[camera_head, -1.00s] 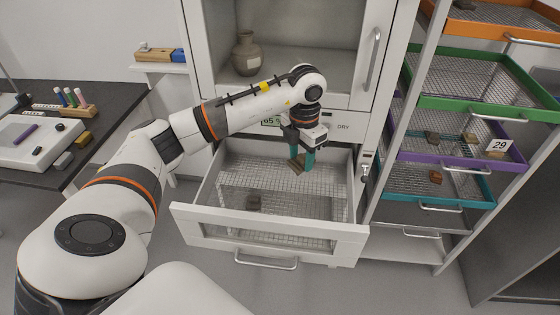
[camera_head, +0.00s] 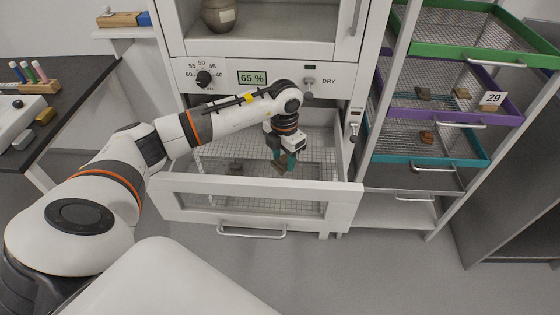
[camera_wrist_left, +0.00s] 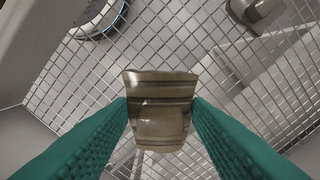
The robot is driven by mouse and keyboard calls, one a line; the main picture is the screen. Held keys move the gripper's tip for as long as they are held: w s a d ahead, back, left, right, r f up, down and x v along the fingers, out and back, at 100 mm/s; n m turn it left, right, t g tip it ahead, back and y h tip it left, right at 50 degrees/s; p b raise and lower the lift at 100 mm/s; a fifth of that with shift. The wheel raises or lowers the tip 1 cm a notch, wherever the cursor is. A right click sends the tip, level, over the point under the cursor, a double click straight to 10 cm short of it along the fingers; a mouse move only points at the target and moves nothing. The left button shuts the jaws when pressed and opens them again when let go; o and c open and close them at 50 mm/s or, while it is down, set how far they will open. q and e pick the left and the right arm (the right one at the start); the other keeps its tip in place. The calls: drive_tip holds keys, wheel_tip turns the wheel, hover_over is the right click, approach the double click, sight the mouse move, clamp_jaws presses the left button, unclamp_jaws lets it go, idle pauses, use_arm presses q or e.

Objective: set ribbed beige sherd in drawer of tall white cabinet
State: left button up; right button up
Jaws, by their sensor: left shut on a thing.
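The ribbed beige sherd (camera_wrist_left: 160,110) is clamped between the teal fingers of my left gripper in the left wrist view, with the drawer's wire mesh beneath it. In the head view my left gripper (camera_head: 284,164) points down inside the open drawer (camera_head: 255,203) of the tall white cabinet (camera_head: 300,50), in its right half. Only a small part of the sherd (camera_head: 279,168) shows there, at the fingertips. I cannot tell whether it touches the mesh. My right gripper is not in view.
Another dark sherd (camera_head: 236,167) lies in the drawer's left part; a greyish sherd shows in the wrist view (camera_wrist_left: 253,12). The drawer's front panel and side walls surround my gripper. A rack with a green tray (camera_head: 480,42), purple tray (camera_head: 445,117) and teal tray (camera_head: 430,157) stands right.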

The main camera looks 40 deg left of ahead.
sight(283, 162)
use_arm(q)
drive_tip(key=shift+f, duration=2.25)
drive_tip(key=shift+f, duration=0.2)
drive_tip(key=o, duration=1)
drive_tip(key=shift+r, duration=0.1)
